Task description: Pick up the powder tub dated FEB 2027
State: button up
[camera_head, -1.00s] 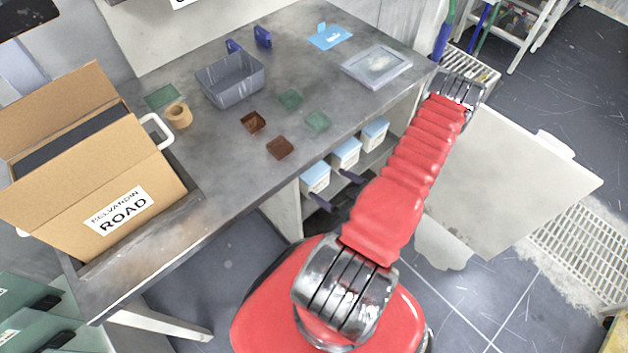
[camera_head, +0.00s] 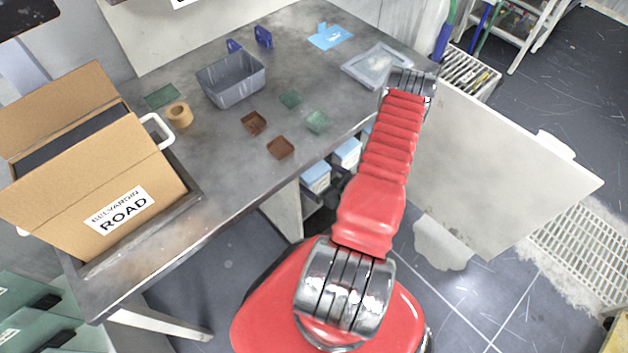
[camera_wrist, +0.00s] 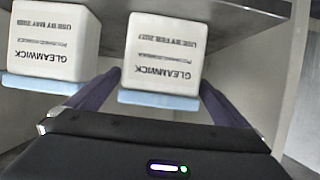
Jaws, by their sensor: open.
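The white powder tub marked USE BY FEB 2027 (camera_wrist: 163,48) shows upside down in the wrist view, its pale blue lid toward the bottom of the picture. My gripper (camera_wrist: 160,88) is open, with one dark purple finger on each side of the lid. I cannot tell whether the fingers touch it. A second Gleamwick tub (camera_wrist: 52,42), whose date seems to read MAY 2028, stands left of it. In the head view, blue-lidded tubs (camera_head: 316,176) (camera_head: 346,152) stand on the shelf under the bench, and my arm hides part of the row.
The bench (camera_head: 215,165) above the shelf holds a grey bin (camera_head: 232,82), a tape roll (camera_head: 178,115) and a cardboard box (camera_head: 120,205). A pale panel (camera_head: 490,165) stands right of my arm. In the wrist view, a wall lies right of the dated tub.

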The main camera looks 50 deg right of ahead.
jog(key=shift+w, duration=0.1)
jog(key=shift+x, duration=2.5)
jog(key=shift+c, duration=0.6)
jog(key=c, duration=1.5)
